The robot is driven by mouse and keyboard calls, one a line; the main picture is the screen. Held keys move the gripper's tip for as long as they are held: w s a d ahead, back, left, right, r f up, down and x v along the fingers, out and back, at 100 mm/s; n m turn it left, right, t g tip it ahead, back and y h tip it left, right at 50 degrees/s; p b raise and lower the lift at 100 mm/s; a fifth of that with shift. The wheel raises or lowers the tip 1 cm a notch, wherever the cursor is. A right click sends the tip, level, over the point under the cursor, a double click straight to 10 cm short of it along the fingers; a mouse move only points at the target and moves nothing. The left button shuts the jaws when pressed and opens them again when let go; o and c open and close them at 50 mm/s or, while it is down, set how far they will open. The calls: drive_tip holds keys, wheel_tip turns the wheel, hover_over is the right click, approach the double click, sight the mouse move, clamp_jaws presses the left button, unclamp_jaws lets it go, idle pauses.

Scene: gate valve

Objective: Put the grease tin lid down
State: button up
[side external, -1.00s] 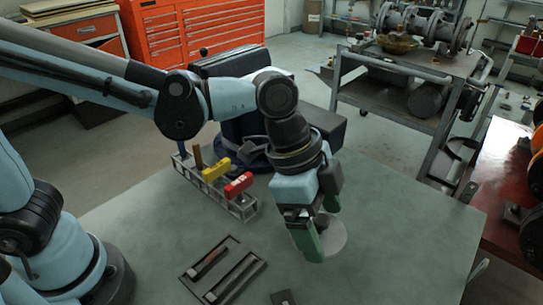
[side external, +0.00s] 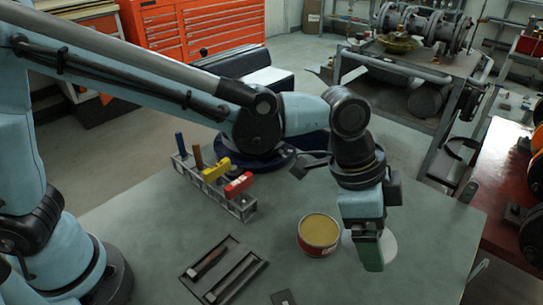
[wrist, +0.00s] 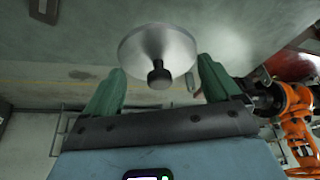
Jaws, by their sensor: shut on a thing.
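The grease tin lid is a pale grey disc (side external: 389,246) with a dark knob. In the wrist view the lid (wrist: 178,47) sits between my two green fingers, knob towards the camera. My gripper (side external: 369,258) points down and is shut on the lid's rim; the fingers (wrist: 160,68) lie at opposite edges. In the side view the fingers hide part of the lid. I cannot tell if it touches the table. The grease tin (side external: 319,234), red-sided with tan grease inside, stands uncovered just left of my gripper.
A rack (side external: 216,188) with coloured-handled tools stands on the table (side external: 150,235) at left. A dark tray (side external: 225,272) with bars lies in front, with a small dark plate (side external: 283,297) nearby. The table right of the lid is clear. A red bench (side external: 505,190) stands beyond its right edge.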

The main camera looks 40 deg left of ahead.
drive_tip(key=w+a+f, duration=0.1)
drive_tip(key=w+f, duration=0.1)
drive_tip(key=w, duration=0.1)
drive_tip(key=w+a+f, duration=0.2)
drive_tip(key=w, duration=0.2)
drive_tip(key=w+a+f, duration=0.2)
drive_tip(key=w+f, duration=0.1)
drive_tip(key=shift+w+a, duration=0.1)
drive_tip(key=shift+w, duration=0.2)
drive_tip(key=shift+f, duration=2.1)
drive_tip(key=shift+f, duration=0.1)
drive_tip(key=o, duration=0.7)
drive_tip(key=shift+o, duration=0.2)
drive_tip(key=v, duration=1.2)
